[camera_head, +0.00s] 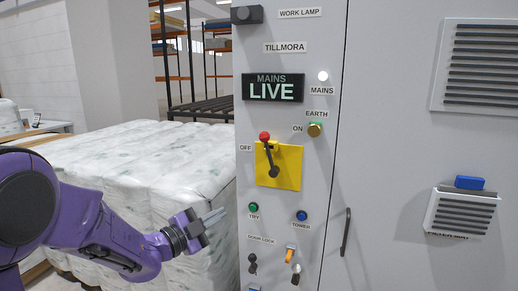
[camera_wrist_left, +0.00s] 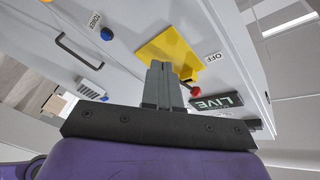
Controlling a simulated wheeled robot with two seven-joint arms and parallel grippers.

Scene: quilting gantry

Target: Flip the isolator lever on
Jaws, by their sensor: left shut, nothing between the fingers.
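The isolator lever (camera_head: 269,155) is a dark handle with a red knob, mounted on a yellow plate (camera_head: 291,168) on the grey cabinet front. Its knob points up and slightly left, beside the OFF label (camera_head: 245,147); the ON label (camera_head: 297,128) is up and to the right. My left gripper (camera_head: 218,215) is shut and empty, below and left of the lever in the head view. In the left wrist view, the closed fingers (camera_wrist_left: 162,72) overlap the yellow plate (camera_wrist_left: 165,45), and the red knob (camera_wrist_left: 196,91) shows beside them. Most of the handle is hidden there.
A lit MAINS LIVE sign (camera_head: 273,87) is above the lever. Green (camera_head: 253,207) and blue (camera_head: 302,215) buttons and door-lock switches (camera_head: 290,253) lie below. A cabinet handle (camera_head: 346,232) is to the right. White wrapped bales (camera_head: 140,165) stand behind my left arm.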

